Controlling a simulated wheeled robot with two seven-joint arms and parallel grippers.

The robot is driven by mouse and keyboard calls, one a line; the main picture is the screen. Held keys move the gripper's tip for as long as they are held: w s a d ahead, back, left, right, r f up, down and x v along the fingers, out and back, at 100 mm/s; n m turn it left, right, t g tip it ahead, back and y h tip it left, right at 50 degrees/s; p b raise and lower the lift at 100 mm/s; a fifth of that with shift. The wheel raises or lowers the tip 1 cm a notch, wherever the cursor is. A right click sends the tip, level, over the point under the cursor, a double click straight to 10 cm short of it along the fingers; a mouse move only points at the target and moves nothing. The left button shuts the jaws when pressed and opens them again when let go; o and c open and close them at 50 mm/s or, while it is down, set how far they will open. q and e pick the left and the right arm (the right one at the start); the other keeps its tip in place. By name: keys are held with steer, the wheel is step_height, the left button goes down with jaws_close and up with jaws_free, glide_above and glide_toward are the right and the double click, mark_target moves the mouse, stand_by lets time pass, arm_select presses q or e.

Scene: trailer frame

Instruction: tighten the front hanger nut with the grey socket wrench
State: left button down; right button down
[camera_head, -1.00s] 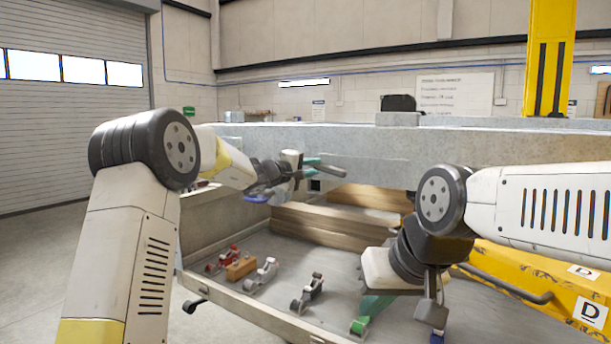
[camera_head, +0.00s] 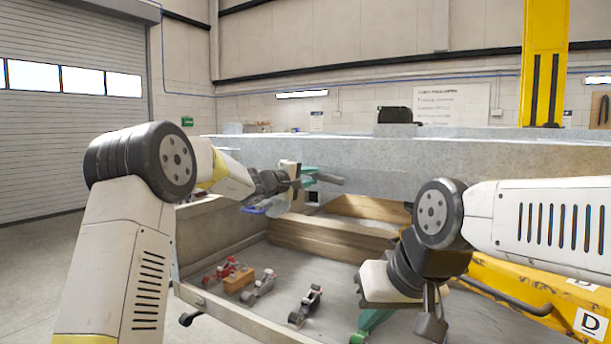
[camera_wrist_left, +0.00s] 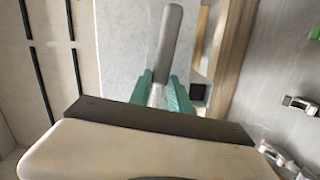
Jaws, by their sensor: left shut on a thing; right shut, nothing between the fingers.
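My left gripper (camera_head: 306,177) has green fingers and is shut on the grey socket wrench (camera_head: 330,179). It holds the wrench in front of the side of the grey steel beam (camera_head: 400,163). In the left wrist view the wrench (camera_wrist_left: 169,42) points away from between the green fingers (camera_wrist_left: 160,92). Its far end overlaps the beam, and I cannot tell whether it touches anything. A small dark square part (camera_wrist_left: 198,91) shows beside the fingers. I cannot make out the front hanger nut. My right gripper (camera_head: 431,328) points down over the tray's right part, shut and empty.
A shallow tray (camera_head: 235,313) below the beam holds several clamp-like tools, including a red one (camera_head: 222,270) and a black one (camera_head: 306,304), and a wooden block (camera_head: 239,281). Timber (camera_head: 320,240) lies under the beam. A yellow frame (camera_head: 545,300) stands at the right.

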arm_select(q)
steer(key=shift+f, duration=0.1)
steer(key=shift+a, duration=0.1)
stand_by(0.7)
steer(key=c, duration=1.9)
jaws_free()
jaws_close()
steer(key=shift+s+a, duration=0.2)
steer(key=shift+s, duration=0.3)
steer(key=shift+s+a, duration=0.15)
steer(key=shift+s, duration=0.05)
steer(key=shift+s+a, duration=0.25)
